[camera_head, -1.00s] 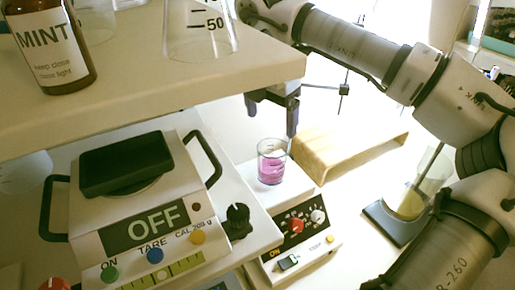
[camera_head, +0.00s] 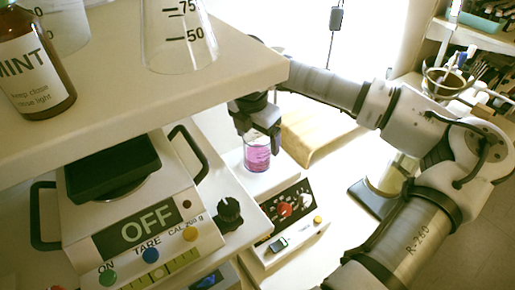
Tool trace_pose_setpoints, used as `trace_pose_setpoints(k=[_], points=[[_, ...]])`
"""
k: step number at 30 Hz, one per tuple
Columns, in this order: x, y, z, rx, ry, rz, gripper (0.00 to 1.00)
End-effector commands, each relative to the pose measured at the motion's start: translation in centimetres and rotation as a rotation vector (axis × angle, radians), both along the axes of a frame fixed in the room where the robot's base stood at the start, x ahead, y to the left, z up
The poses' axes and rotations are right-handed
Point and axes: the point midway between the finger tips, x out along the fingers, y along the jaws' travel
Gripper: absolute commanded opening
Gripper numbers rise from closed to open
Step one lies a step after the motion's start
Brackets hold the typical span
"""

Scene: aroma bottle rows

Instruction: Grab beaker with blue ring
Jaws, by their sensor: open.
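A small clear beaker (camera_head: 257,158) with pink-purple liquid stands upright on the white plate of a stirrer (camera_head: 290,222), below the shelf edge. No blue ring shows clearly on it in this view. My gripper (camera_head: 259,135) is open and points down over the beaker. One finger reaches down by the beaker's right side, and the other is near its upper left rim. The fingers hide part of the rim. I cannot tell whether they touch the glass.
A shelf (camera_head: 215,85) overhangs at upper left, close to my gripper, with a MINT bottle (camera_head: 38,70) and a conical flask (camera_head: 180,40). A balance reading OFF (camera_head: 145,228) stands left. A wooden stand (camera_head: 315,130) is behind the beaker.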

Motion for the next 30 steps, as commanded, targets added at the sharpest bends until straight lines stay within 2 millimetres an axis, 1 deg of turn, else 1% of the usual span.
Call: trace_pose_setpoints(k=[3,6,9,14,17,24,27,30], points=[[0.0,-0.2,-1.5,0.003,0.003,0.000,0.85],[0.1,-0.2,-2.5,0.002,0.001,0.000,0.85],[0.2,-0.3,-2.9,0.002,-0.001,0.000,0.85],[0.2,-0.3,-2.9,0.001,-0.001,0.000,0.85],[0.2,-0.3,-2.9,0.001,-0.001,0.000,0.73],[0.2,-0.3,-2.9,0.001,-0.001,0.000,0.42],[0.2,-0.3,-2.9,0.001,-0.002,0.000,0.30],[0.2,-0.3,-2.9,0.001,-0.002,0.000,0.30]])
